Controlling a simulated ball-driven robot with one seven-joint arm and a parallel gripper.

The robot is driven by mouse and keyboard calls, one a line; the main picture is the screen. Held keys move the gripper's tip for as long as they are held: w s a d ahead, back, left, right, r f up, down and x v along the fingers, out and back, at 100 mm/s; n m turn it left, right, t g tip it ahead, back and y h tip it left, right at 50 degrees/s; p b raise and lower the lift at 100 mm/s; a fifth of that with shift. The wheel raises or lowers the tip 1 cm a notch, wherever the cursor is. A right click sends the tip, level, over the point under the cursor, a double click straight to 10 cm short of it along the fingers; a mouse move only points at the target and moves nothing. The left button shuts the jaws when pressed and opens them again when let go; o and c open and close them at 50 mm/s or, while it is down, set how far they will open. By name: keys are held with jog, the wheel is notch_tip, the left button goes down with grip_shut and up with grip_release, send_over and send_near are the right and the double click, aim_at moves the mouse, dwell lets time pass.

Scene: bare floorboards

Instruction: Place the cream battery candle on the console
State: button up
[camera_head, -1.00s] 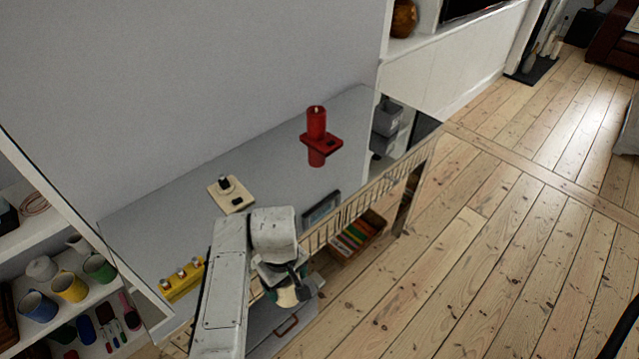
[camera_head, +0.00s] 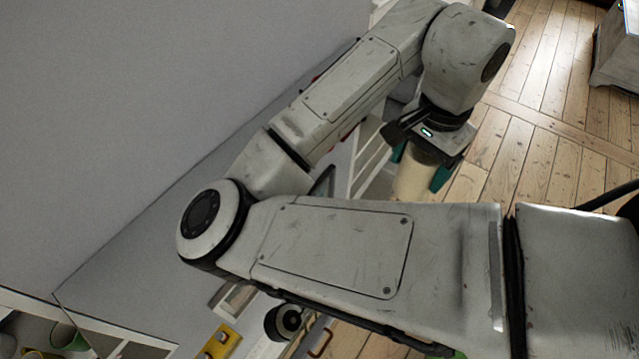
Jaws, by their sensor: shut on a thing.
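My gripper (camera_head: 418,170) points down at the upper right of the middle, with teal fingertips on either side of a cream candle (camera_head: 412,180). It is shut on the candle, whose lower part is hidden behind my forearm. The console (camera_head: 150,260) is the long grey-topped piece along the wall.
A yellow block with knobs (camera_head: 222,342) lies on the console near the bottom. A green mug (camera_head: 68,337) stands on a shelf at the lower left. Bare floorboards (camera_head: 540,110) lie to the right, with a pale cabinet (camera_head: 618,50) at the far right.

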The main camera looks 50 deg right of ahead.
jog(key=shift+w, duration=0.25)
jog(key=shift+w+a+f+b, duration=0.25)
jog(key=shift+w+f+b, duration=0.1)
jog(key=shift+w+f, duration=1.85)
jog(key=shift+w+a+f+b, duration=0.25)
jog(key=shift+w+f+b, duration=0.05)
jog(key=shift+w+f, duration=1.9)
jog(key=shift+w+a+f+b, duration=0.25)
jog(key=shift+w+f+b, duration=0.1)
jog(key=shift+w+f, duration=1.85)
jog(key=shift+w+r, duration=0.2)
jog(key=shift+f, duration=0.15)
jog(key=o, duration=1.1)
